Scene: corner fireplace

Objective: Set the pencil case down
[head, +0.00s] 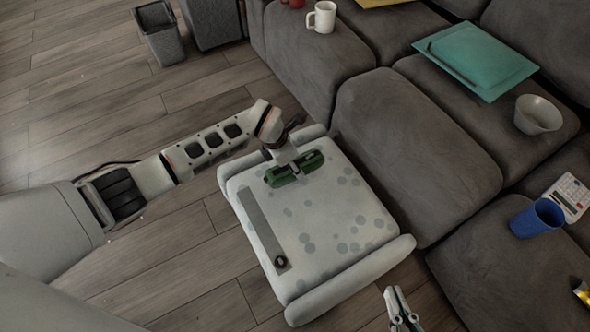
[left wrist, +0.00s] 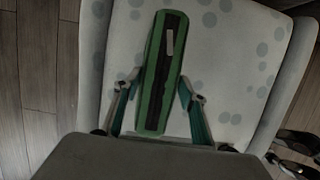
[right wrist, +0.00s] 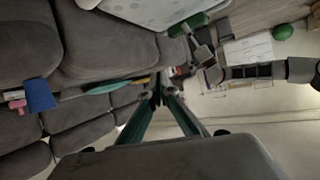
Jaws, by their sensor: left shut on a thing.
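The pencil case is green with a dark zip strip; in the head view the pencil case (head: 314,161) is at the far end of the pale spotted seat (head: 330,215). My left gripper (head: 290,168) reaches down over its middle. In the left wrist view the case (left wrist: 160,85) lies lengthwise between the two fingers of my left gripper (left wrist: 160,95), which are shut on its sides. Whether its underside rests on the seat I cannot tell. My right gripper (head: 396,298) is at the bottom edge of the head view, empty, its fingertips together in the right wrist view (right wrist: 162,97).
A long grey strip (head: 262,225) runs along the seat's left side. The seat's middle is clear.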

